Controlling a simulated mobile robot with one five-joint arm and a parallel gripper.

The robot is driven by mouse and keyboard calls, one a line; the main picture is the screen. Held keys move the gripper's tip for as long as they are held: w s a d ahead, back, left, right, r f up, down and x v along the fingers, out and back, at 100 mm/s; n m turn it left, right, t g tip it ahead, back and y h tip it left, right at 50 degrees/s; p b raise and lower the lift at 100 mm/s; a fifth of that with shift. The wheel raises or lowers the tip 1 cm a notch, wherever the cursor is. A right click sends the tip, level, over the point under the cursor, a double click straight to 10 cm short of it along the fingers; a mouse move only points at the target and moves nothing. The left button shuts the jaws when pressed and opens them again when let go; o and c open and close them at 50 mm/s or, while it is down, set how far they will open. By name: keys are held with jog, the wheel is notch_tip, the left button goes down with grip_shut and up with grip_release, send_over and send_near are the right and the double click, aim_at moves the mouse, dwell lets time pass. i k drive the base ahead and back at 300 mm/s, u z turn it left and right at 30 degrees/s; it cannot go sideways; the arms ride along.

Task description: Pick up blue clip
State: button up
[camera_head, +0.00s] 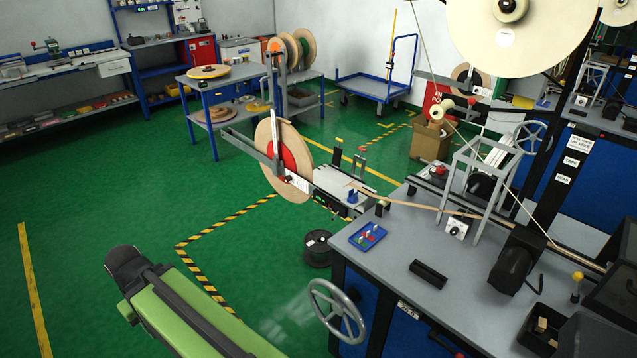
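A small blue piece (353,196), which may be the blue clip, stands at the right end of the narrow platform beside the bench. A blue tray (380,231) lies on the left part of the grey bench top. It holds several small coloured pieces, too small to tell whether one is a blue clip. My green arm (190,312) reaches up from the bottom edge at lower left, well apart from the bench. Its dark end (127,262) is over the green floor. No gripper fingers show.
The grey bench (400,290) fills the right side, with a black block (428,274) and an open dark box (540,328) on it. A handwheel (337,310) sticks out at its front left. A large reel (268,160) stands behind. The green floor at left is clear.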

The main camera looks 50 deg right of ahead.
aim_at(352, 197)
jog(key=z, duration=0.25)
jog(key=i, duration=1.15)
jog(key=z, duration=0.55)
jog(key=k, duration=0.8)
jog(key=z, duration=0.2)
jog(key=i, duration=0.8)
jog(key=u, duration=0.1)
